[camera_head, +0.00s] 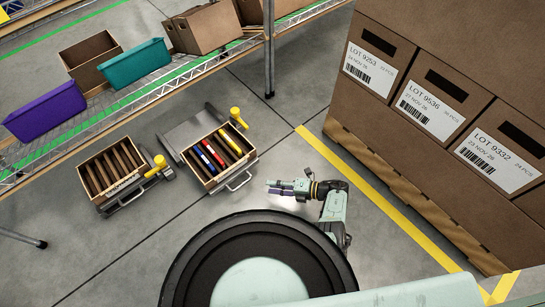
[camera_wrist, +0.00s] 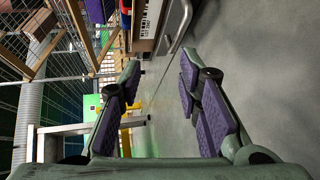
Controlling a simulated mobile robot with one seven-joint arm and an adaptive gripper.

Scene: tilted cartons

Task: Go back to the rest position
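My gripper (camera_head: 287,188) is at the end of my bent arm, above the floor to the right of the wooden tray with coloured items. In the wrist view, my gripper (camera_wrist: 155,95) shows two purple-padded fingers spread wide apart with nothing between them. The wooden tray (camera_head: 243,163) holds red, blue and yellow items in its slots. A second wooden tray (camera_head: 83,180) to its left looks empty of coloured items.
Stacked cartons (camera_head: 470,60) with lot labels stand on a pallet (camera_head: 400,182) at the right. A wire shelf (camera_head: 150,92) at the upper left bears a purple bin (camera_head: 45,110), a teal bin (camera_head: 135,64) and open cartons (camera_head: 205,27). A yellow floor line (camera_head: 375,205) runs beside the pallet.

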